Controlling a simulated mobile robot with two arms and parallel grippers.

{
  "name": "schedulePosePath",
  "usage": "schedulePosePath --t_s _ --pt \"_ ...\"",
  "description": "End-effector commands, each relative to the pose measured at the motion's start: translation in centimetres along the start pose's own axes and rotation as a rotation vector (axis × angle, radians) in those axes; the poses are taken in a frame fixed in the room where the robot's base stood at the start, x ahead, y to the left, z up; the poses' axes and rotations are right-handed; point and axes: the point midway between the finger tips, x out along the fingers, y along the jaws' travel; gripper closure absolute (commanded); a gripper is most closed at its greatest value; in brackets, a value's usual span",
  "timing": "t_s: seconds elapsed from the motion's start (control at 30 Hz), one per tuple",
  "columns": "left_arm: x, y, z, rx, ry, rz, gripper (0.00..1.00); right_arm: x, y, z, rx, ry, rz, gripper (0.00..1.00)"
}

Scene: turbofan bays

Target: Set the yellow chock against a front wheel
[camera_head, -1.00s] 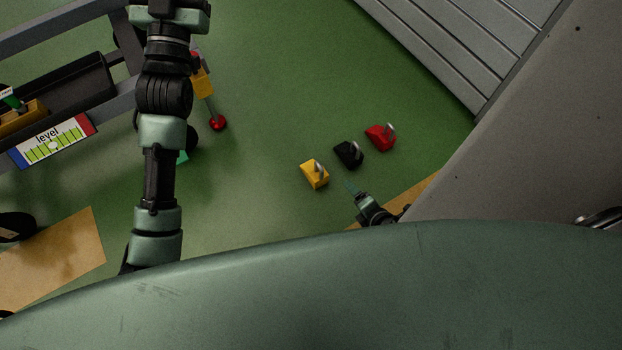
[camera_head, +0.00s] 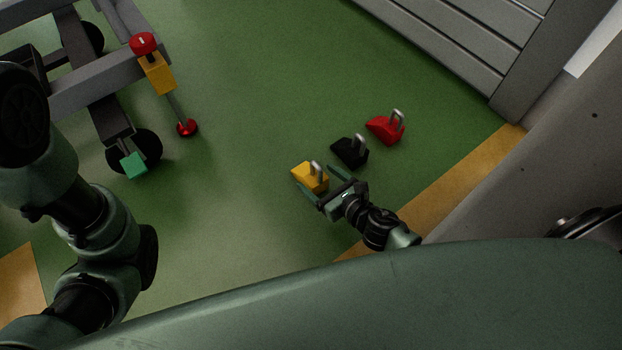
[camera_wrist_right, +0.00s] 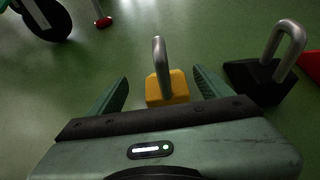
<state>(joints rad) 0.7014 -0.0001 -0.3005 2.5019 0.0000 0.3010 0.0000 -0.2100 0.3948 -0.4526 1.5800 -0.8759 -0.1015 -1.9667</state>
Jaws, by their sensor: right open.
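The yellow chock (camera_head: 309,178), a wedge with a metal loop handle, sits on the green floor. My right gripper (camera_head: 314,176) is open, with its fingers on either side of the yellow chock. In the right wrist view, the chock (camera_wrist_right: 171,88) and its upright handle show between the open fingers (camera_wrist_right: 160,76), with gaps on both sides. A dark cart wheel (camera_head: 146,147) stands at the upper left with a green block (camera_head: 133,166) by it; the wheel (camera_wrist_right: 45,18) also shows in the right wrist view. My left arm shows, but its gripper is out of view.
A black chock (camera_head: 349,152) and a red chock (camera_head: 384,130) stand to the right of the yellow one. The grey cart frame (camera_head: 100,85) carries a yellow part with a red knob. A grey ribbed panel (camera_head: 450,45) is at the upper right. Floor between cart and chocks is clear.

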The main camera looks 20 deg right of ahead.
Motion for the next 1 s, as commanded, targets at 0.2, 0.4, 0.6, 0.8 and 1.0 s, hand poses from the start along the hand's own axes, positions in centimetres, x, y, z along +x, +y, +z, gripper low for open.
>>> schedulePosePath --t_s 0.2,0.4,0.6,0.8,1.0 --pt "-2.7 0.5 -0.8 0.0 -0.003 0.0 1.0 2.7 -0.5 -1.7 -0.001 0.0 0.0 0.2" --pt "-3.8 0.8 -1.2 0.0 -0.003 0.0 1.0 5.0 -0.6 -1.7 0.001 -0.001 0.0 0.2" --pt "-3.8 0.8 -1.2 0.0 -0.003 0.0 1.0 5.3 -0.6 -1.5 0.003 0.002 -0.001 0.2" --pt "-3.8 0.8 -1.2 0.0 -0.003 0.0 1.0 5.3 -0.6 -1.5 0.003 0.002 0.0 0.48" --pt "-3.8 0.8 -1.2 0.0 -0.003 0.0 1.0 5.3 -0.6 -1.5 0.004 0.002 0.0 1.0"
